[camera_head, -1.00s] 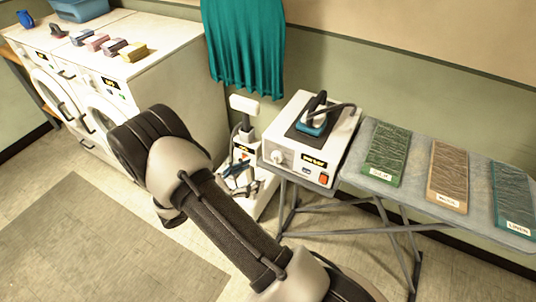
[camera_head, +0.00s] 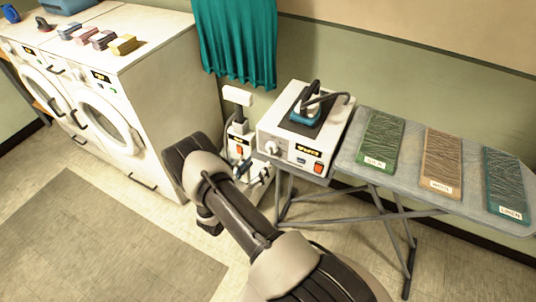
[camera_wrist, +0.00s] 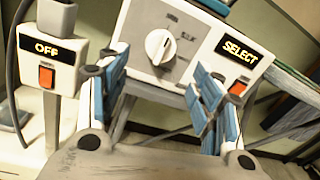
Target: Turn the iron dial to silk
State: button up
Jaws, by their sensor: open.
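The iron dial is a round white knob (camera_wrist: 160,46) on the front panel of the white iron station (camera_head: 332,128). The dial also shows in the head view (camera_head: 271,147), at the panel's left. My gripper (camera_wrist: 160,68) is open and empty, one blue-and-grey finger on each side below the dial. I see no contact with the dial.
A blue iron (camera_head: 305,113) rests on the station. A grey ironing board (camera_head: 408,187) carries green SILK, brown and teal LINEN cloths. A box (camera_wrist: 50,55) reading OFF, with a red switch, stands left of the gripper. White washers (camera_head: 140,85) stand at the left.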

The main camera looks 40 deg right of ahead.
aim_at(269, 151)
jog(key=b+x, duration=0.1)
jog(key=x, duration=0.7)
jog(key=shift+d, duration=0.1)
jog(key=c, duration=1.1)
jog(key=shift+m, duration=0.3)
jog(key=m+y+b, duration=0.1)
jog(key=m+b, duration=0.1)
jog(key=m, duration=0.6)
jog(key=shift+r+m+b, duration=0.1)
jog(key=shift+m+b, duration=0.3)
jog(key=shift+w, duration=0.1)
